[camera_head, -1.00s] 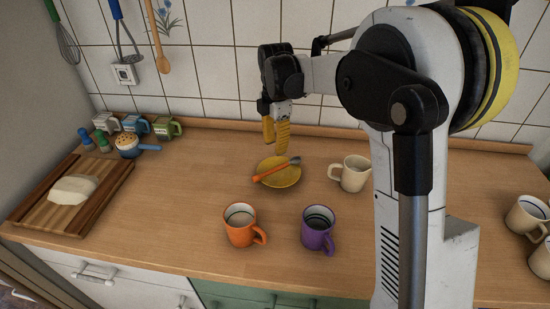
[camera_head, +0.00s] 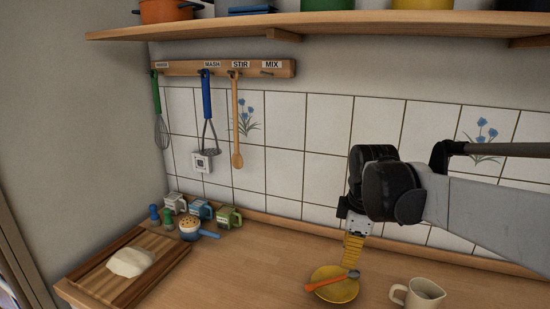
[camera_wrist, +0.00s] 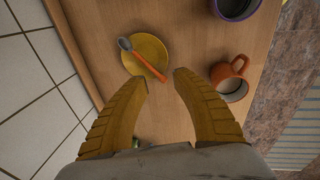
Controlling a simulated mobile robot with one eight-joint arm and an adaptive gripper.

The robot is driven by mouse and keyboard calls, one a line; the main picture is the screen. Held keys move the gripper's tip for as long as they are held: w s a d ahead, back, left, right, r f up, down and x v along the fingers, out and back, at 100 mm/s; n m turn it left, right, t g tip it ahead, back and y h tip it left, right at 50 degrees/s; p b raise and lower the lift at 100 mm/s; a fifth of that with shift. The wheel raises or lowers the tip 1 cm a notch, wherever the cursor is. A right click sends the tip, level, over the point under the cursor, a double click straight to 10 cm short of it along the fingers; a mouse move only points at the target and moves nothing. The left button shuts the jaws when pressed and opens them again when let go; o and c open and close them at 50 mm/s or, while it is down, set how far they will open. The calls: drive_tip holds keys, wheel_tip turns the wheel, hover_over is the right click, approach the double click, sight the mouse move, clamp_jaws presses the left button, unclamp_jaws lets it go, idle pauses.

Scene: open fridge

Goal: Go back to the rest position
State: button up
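My gripper (camera_head: 352,245) hangs above the counter near the tiled wall, with its yellow fingers pointing down. In the wrist view my gripper (camera_wrist: 160,78) has its two fingers apart with nothing between them. A yellow plate (camera_head: 335,292) lies on the counter just below it. A spoon with an orange handle (camera_head: 325,284) and a grey head rests across the plate. The plate (camera_wrist: 153,50) and the spoon (camera_wrist: 143,62) also show in the wrist view, just beyond the fingertips and apart from them.
A cream mug (camera_head: 420,294) stands right of the plate. An orange mug (camera_wrist: 230,80) and a purple mug (camera_wrist: 236,6) show in the wrist view. A cutting board (camera_head: 100,284) with a pale lump is at left. Utensils hang from a rack (camera_head: 222,67) below a shelf (camera_head: 330,24).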

drive_tip(key=s+f+m+t, duration=0.3)
drive_tip(key=s+m+t, duration=0.1)
drive_tip(key=s+m, duration=1)
drive_tip(key=s, duration=0.4)
drive_tip(key=shift+d+f+t, duration=0.15)
drive_tip(key=shift+d+t, duration=0.15)
drive_tip(key=shift+d, duration=0.1)
